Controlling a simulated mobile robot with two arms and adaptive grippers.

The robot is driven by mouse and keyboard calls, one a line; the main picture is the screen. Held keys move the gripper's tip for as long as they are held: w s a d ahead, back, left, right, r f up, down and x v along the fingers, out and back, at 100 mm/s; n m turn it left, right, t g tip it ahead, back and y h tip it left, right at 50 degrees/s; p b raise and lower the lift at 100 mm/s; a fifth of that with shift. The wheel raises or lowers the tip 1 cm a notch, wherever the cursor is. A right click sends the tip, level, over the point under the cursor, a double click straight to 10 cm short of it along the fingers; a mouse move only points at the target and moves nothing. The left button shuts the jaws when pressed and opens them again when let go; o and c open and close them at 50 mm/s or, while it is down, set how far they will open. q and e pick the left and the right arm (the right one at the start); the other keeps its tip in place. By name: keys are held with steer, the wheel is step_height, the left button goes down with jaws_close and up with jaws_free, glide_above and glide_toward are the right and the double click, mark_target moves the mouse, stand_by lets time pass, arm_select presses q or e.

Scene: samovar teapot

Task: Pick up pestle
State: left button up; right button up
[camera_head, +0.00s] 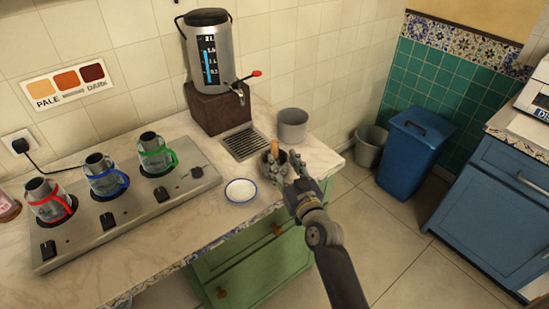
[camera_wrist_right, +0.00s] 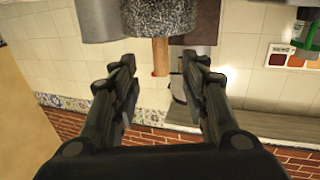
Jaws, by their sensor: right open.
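The pestle (camera_head: 274,150) has a light wooden handle that stands up out of a grey stone mortar (camera_head: 266,164) near the counter's front edge. Its lower end is hidden inside the mortar. In the right wrist view, which appears upside down, the pestle handle (camera_wrist_right: 160,54) points down from the speckled mortar (camera_wrist_right: 158,17). My right gripper (camera_head: 287,166) is open and empty, just to the right of the mortar. In the wrist view its fingertips (camera_wrist_right: 158,66) are apart on either side of the handle's line, with gaps on both sides. My left gripper is not in view.
A grey pot (camera_head: 292,126) stands behind the mortar, close to my right gripper. A metal drip grate (camera_head: 244,143) and a small white dish (camera_head: 241,190) lie to the left. The samovar (camera_head: 209,55) stands on a brown block. Several jugs sit on the burner plate (camera_head: 130,205).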

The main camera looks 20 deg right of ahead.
mark_target(276, 151)
steer(key=shift+w+a+f+p, duration=0.1)
steer(key=shift+w+a+p, duration=0.1)
steer(key=shift+w, duration=1.65)
steer(key=shift+w+a+f+p, duration=0.1)
steer(key=shift+w+p, duration=0.1)
steer(key=shift+w, duration=1.65)
steer(key=shift+r, duration=0.1)
steer(key=shift+c, duration=0.5)
jaws_close()
